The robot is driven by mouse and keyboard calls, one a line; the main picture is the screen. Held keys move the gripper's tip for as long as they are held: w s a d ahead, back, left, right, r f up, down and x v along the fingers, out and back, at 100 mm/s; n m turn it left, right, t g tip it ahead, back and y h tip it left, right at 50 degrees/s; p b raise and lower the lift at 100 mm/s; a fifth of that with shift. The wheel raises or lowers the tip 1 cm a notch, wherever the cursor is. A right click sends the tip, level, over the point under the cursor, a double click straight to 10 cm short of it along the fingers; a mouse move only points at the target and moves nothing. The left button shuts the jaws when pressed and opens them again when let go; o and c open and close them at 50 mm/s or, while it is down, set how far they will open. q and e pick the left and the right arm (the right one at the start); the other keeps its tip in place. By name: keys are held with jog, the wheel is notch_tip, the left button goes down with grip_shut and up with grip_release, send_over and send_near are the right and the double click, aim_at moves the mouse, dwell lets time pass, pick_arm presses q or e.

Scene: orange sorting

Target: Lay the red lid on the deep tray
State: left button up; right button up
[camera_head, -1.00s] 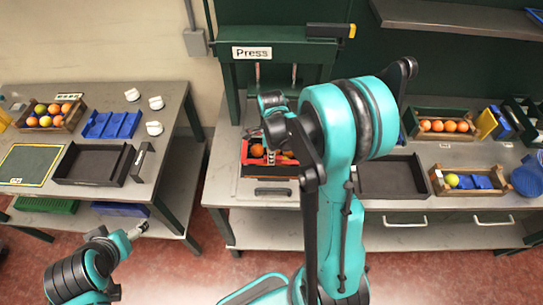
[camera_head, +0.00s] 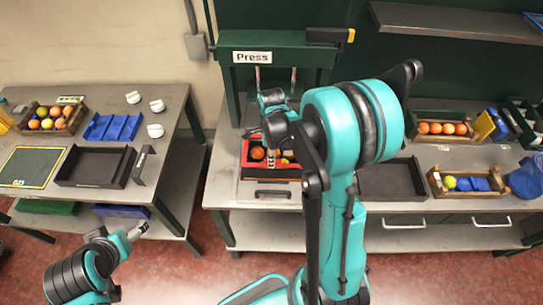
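A red-rimmed shallow box shape (camera_head: 246,158) sits below the press at centre, with oranges (camera_head: 257,153) showing inside it. I cannot tell whether the red part is a separate lid or the box itself. My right arm comes down in front and its gripper (camera_head: 253,132) is just above the red rim, partly hidden by its own wrist; its fingers are too small to read. My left gripper (camera_head: 138,231) is low at the left, in front of the left table and away from all trays; its finger state is unclear. Empty dark trays stand on the left table (camera_head: 75,181) and right bench (camera_head: 393,196).
The green press (camera_head: 277,50) stands over the red-rimmed box. Crates with fruit stand at the far left (camera_head: 43,129) and right (camera_head: 438,139). Floor lies open between the tables.

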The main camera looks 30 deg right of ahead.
jog(key=shift+r+p, duration=2.1)
jog(key=shift+r, duration=1.35)
jog(key=shift+f, duration=0.1)
jog(key=s+a+f+n+t+b, duration=0.3)
jog(key=s+a+f+n+b, duration=0.2)
jog(key=n+b, duration=0.6)
jog(key=s+a+f+n+t+b, duration=0.4)
jog(key=s+a+f+n+b, duration=0.1)
jog(key=n+b, duration=0.7)
jog(key=shift+s+a+f+n, duration=0.3)
jog(key=shift+s+f+n, duration=0.25)
jog(key=shift+n, duration=0.15)
